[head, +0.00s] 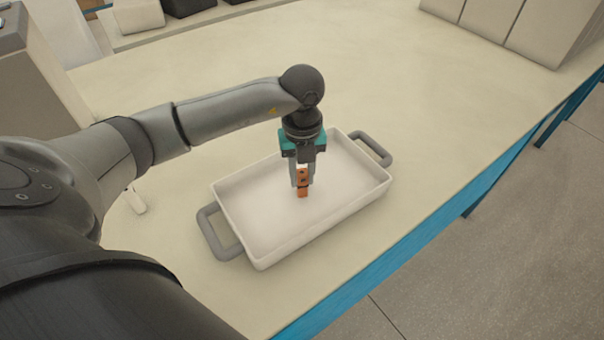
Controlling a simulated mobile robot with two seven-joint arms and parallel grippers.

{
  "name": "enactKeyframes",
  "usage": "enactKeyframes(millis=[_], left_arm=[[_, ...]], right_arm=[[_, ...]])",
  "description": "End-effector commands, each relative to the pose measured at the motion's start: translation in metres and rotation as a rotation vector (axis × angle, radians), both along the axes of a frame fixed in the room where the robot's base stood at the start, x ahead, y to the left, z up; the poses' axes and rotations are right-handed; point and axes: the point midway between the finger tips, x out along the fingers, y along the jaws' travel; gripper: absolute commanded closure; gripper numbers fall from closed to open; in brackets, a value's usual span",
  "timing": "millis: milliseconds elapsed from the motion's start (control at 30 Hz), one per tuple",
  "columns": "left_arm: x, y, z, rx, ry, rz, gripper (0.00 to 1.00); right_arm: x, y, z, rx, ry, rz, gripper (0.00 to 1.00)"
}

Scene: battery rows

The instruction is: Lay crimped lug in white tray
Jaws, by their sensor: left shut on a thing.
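The white tray (262,258) with grey handles at both ends lies on the cream table. My left gripper (302,183) points down over the middle of the tray. It is shut on the crimped lug (303,192), a small orange-copper piece held upright between the fingers. The lug's lower end shows below the fingertips, over the tray's floor. I cannot tell whether it touches the floor. The tray holds nothing else that I can see; the arm hides part of its far rim. My right gripper is not in view.
The cream table top (420,110) is clear to the right of the tray and behind it. Its blue front edge (400,245) runs close to the tray. Pale boxes (510,25) stand at the back right. A small white object (136,202) lies left of the tray.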

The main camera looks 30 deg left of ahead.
Motion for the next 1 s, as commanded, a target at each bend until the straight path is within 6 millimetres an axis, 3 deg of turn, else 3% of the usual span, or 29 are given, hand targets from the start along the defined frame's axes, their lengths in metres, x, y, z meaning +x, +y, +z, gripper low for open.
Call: enactKeyframes(millis=[233, 267, 500, 833, 1000], left_arm=[[0.000, 0.000, -0.003, 0.000, -0.001, 0.001, 1.00], [0.000, 0.000, -0.003, 0.001, -0.001, 0.001, 0.70], [0.000, 0.000, -0.002, 0.000, 0.000, 0.001, 0.43], [0.000, 0.000, 0.001, 0.001, -0.001, 0.001, 0.41], [0.001, 0.001, 0.025, 0.000, -0.004, 0.001, 0.41]], right_arm=[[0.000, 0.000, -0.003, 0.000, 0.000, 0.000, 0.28], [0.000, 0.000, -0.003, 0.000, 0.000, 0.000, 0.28], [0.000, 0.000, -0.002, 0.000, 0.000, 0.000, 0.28], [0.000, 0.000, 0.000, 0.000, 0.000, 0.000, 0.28], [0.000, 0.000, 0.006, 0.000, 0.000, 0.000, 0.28]])
